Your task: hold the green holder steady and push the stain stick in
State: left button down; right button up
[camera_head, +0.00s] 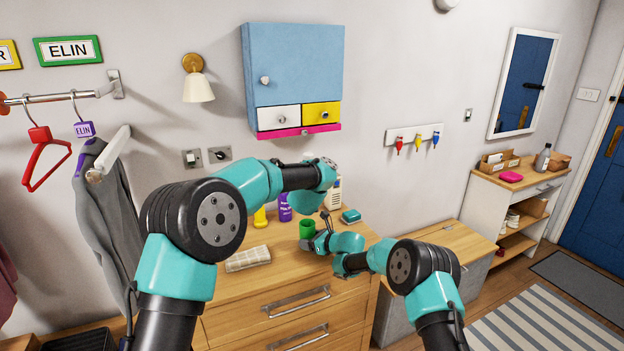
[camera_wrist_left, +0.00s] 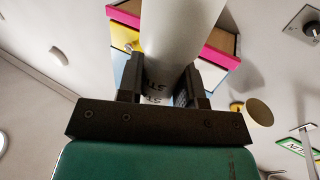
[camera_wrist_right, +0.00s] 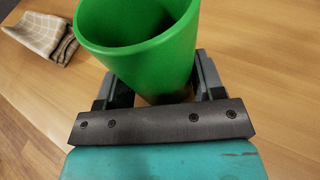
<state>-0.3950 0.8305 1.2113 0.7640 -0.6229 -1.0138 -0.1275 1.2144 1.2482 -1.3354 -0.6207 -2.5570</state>
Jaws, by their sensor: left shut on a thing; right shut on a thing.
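The green holder (camera_head: 306,229) is an open-topped cup on the wooden dresser top. My right gripper (camera_head: 321,238) is shut on it from the right side. In the right wrist view the holder (camera_wrist_right: 165,62) stands between the fingers of my right gripper (camera_wrist_right: 160,88), and the part of its inside that shows is empty. In the left wrist view my left gripper (camera_wrist_left: 160,82) is shut on the stain stick (camera_wrist_left: 182,30), a pale cylinder with dark, partly hidden lettering. In the head view my left arm reaches above the holder, and its fingers and the stick cannot be made out clearly.
A folded checked cloth (camera_head: 248,259) lies front left. A blue cabinet (camera_head: 293,66) hangs above. The dresser top (camera_head: 230,287) is clear at the front.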

pick_arm(q)
jog(key=shift+w+a+r+n+y, duration=0.1)
jog(key=shift+w+a+n+y, duration=0.15)
jog(key=shift+w, duration=0.4)
jog(key=shift+w+a+r+n+y, duration=0.15)
jog(key=shift+w+y, duration=0.2)
jog(key=shift+w, duration=0.25)
jog(key=shift+d+f, duration=0.15)
jog(key=shift+f, duration=0.05)
jog(key=shift+f, duration=2.8)
notch_tip(320, 180, down, 8)
dwell(2.8)
jog(key=shift+r, duration=0.15)
